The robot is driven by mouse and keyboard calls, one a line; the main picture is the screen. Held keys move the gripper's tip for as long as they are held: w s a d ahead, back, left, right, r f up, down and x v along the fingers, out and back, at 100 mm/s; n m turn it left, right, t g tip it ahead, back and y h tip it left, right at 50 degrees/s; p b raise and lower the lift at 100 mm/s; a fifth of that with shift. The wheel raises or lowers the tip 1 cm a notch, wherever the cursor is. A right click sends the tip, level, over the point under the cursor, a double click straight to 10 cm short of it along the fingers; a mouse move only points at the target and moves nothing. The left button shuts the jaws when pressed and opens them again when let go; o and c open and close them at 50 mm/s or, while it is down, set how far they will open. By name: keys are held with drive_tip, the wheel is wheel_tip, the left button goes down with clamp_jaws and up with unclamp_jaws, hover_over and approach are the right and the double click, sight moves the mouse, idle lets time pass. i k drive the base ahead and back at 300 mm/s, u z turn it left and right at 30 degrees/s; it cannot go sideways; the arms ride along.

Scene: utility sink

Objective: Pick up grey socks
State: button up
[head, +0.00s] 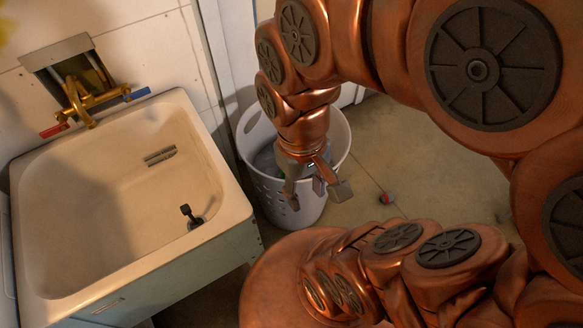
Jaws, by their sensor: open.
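A white laundry basket (284,205) with holes in its wall stands on the floor right of the sink. Grey cloth (265,160) shows inside it, partly hidden behind my arm; I cannot tell whether it is the grey socks. My gripper (317,188) is open, with its fingers pointing down over the basket's front part. Nothing shows between the fingers. How far it is above or in front of the basket is hard to tell. A small bit of green shows beside the gripper.
A cream utility sink (75,215) with a brass tap (85,100) fills the left side. A dark object (190,215) stands in the basin. A small red and grey item (387,198) lies on the floor at right. The floor around it is clear.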

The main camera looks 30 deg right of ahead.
sight(386, 198)
drive_tip(key=z, duration=0.75)
drive_tip(key=k, duration=1.25)
drive_tip(key=u, duration=0.85)
